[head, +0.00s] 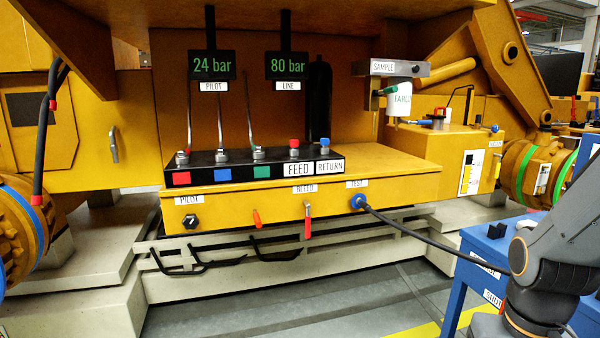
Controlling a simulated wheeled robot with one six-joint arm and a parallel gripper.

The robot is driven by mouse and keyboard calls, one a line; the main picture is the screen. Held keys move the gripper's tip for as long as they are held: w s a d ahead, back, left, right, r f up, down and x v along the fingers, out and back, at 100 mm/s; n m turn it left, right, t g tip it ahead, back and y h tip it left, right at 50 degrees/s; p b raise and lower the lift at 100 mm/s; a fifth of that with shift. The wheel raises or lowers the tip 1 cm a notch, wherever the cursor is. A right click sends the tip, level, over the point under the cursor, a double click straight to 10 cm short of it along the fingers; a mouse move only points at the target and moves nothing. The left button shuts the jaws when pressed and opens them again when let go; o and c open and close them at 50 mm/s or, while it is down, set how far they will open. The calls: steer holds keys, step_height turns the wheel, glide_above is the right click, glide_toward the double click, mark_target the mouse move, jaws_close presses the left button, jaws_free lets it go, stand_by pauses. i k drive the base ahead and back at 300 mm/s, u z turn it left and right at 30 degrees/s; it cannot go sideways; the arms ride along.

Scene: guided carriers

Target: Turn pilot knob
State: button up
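The pilot knob (190,221) is a small black knob on the yellow front panel, at the left end under a PILOT label (189,200). A display above (211,65) reads 24 bar over another PILOT label. Part of my arm shows at the lower right, well away from the knob. My gripper is not visible in the head view.
A black hose runs from the blue TEST fitting (358,202) toward a blue table (487,250). Upright levers stand on the black block (215,187). Floor in front is clear.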

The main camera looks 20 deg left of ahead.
mark_target(190, 220)
steer(key=u, duration=1.6)
